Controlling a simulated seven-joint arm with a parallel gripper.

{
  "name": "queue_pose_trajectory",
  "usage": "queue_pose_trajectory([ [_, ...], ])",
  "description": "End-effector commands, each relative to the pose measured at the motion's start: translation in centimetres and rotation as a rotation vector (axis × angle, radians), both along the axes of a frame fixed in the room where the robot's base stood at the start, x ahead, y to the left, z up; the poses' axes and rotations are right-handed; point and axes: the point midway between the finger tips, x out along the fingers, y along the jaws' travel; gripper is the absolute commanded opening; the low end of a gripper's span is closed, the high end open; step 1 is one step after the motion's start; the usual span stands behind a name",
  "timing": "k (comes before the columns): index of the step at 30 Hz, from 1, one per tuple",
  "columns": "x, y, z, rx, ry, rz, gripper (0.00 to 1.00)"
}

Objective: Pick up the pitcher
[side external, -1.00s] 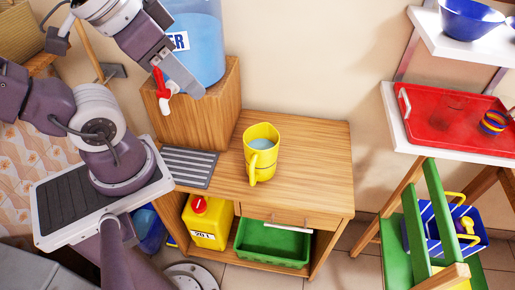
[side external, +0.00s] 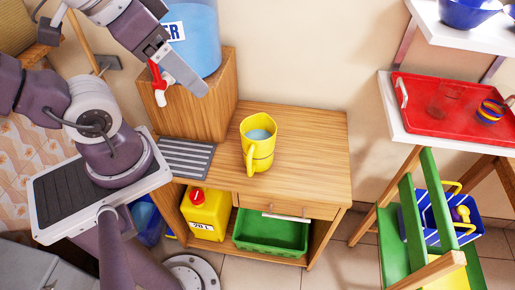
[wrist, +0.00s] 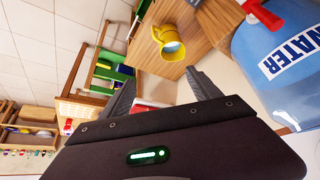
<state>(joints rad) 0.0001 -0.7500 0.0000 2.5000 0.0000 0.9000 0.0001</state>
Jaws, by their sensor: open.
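The yellow pitcher (side external: 258,150) stands upright on the wooden cabinet top, with bluish-grey liquid or interior showing inside and its handle toward the camera. It also shows in the wrist view (wrist: 169,42), beyond the fingers. My gripper (side external: 178,78) is up at the left, by the water dispenser and its red-and-white tap, above and apart from the pitcher. In the wrist view its two fingers (wrist: 163,88) are spread with nothing held between them.
A blue water container (side external: 195,45) stands on a wooden block (side external: 205,110) left of the pitcher. A grey slatted mat (side external: 186,159) lies beside it. The cabinet top right of the pitcher is clear. A red tray (side external: 450,125) sits on a shelf at right.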

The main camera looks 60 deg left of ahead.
Motion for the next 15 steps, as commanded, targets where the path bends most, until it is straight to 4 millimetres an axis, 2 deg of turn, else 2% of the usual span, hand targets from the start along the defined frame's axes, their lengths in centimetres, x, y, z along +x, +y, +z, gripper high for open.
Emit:
queue_pose_trajectory([
  [4, 0.9, 0.6, -0.6, 0.047, 0.034, -0.009, 0.72],
  [8, 4.6, 2.7, -3.7, 0.224, 0.173, -0.099, 0.72],
  [11, 7.9, 3.9, -7.7, 0.340, 0.292, -0.255, 0.72],
  [12, 9.0, 4.1, -9.6, 0.363, 0.334, -0.329, 0.72],
  [15, 11.0, 3.6, -14.9, 0.365, 0.414, -0.528, 0.72],
])
